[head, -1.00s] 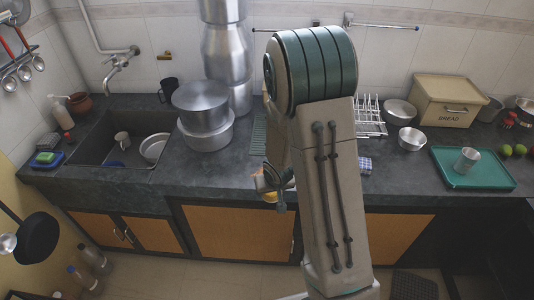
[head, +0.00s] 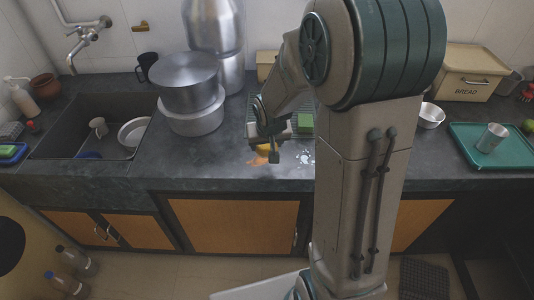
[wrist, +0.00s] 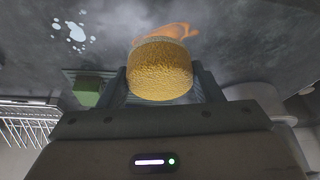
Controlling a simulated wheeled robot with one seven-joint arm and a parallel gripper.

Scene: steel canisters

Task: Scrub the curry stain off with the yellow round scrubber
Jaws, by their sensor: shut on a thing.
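My gripper (wrist: 162,88) is shut on the yellow round scrubber (wrist: 160,72), a rough, sponge-like cylinder held between the two fingers in the wrist view. The curry stain (wrist: 182,31) is an orange smear on the dark counter, just beyond the scrubber and partly hidden by it. I cannot tell whether the scrubber touches the counter. In the head view my gripper (head: 271,148) is low over the counter's front part, right of the pots. The orange stain (head: 259,160) shows beside it there, and the scrubber cannot be told apart clearly.
White splashes (wrist: 72,30) lie on the counter near the stain. A green block (wrist: 88,91) stands close by on a ribbed mat. A wire rack (wrist: 28,122) is at the wrist view's left. Stacked steel pots (head: 190,100) stand left of my gripper, beside the sink (head: 62,140).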

